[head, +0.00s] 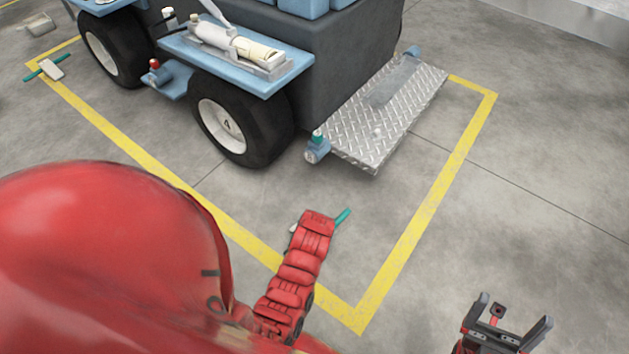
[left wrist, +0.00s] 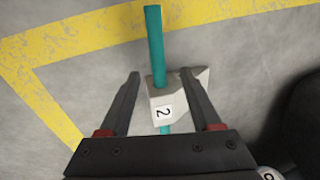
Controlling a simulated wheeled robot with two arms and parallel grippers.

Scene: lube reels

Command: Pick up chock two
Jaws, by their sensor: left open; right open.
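Chock two (left wrist: 163,112) is a pale grey wedge marked "2" with a teal rod (left wrist: 155,45) through it. In the left wrist view it lies on the floor between the two spread fingers of my left gripper (left wrist: 160,76), which is open. I cannot tell whether either finger touches it. In the head view my red left arm hides most of the chock and the left gripper; one end of the teal rod (head: 343,217) shows beside the arm. My right gripper (head: 505,325) is open and empty at the lower right.
A blue and grey cart with black wheels (head: 240,125) and a tread-plate step (head: 385,115) stands above. Another chock with a teal rod (head: 52,68) lies at the far left. Yellow floor lines (head: 425,210) surround the cart. The floor at right is clear.

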